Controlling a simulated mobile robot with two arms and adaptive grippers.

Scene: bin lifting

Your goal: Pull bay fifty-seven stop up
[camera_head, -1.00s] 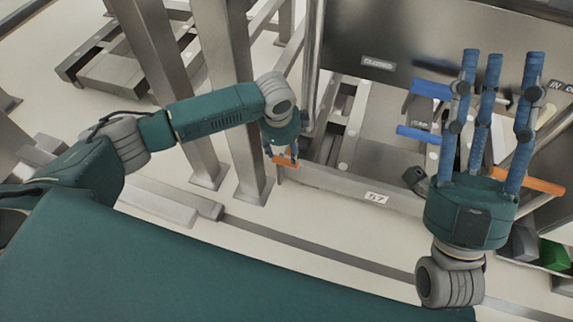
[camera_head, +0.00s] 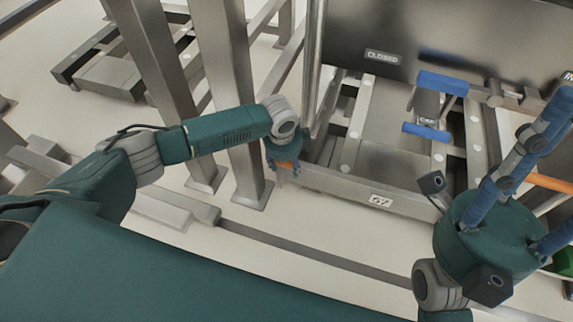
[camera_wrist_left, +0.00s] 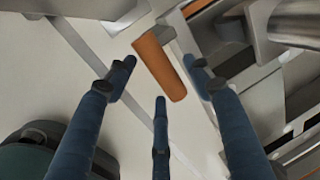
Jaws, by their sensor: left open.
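The label "57" (camera_head: 380,201) is on the front rail of the bay (camera_head: 340,190). An orange handle (camera_head: 284,165) sits at the left end of that rail, partly hidden by my left gripper (camera_head: 283,172). In the left wrist view the orange handle (camera_wrist_left: 160,66) lies between the spread blue fingers of my left gripper (camera_wrist_left: 160,85), which is open. I see no finger closed on it; contact cannot be told. My right gripper (camera_head: 560,165) is in the right foreground, fingers spread, open and empty, partly cut off by the picture edge.
Steel posts (camera_head: 235,110) stand just left of the bay, beside my left arm. A dark panel marked "CLOSED" (camera_head: 384,56) is behind. A blue-handled part (camera_head: 441,83) is in the bay. Another orange bar (camera_head: 550,182) is at right. A floor rail (camera_head: 300,252) runs in front.

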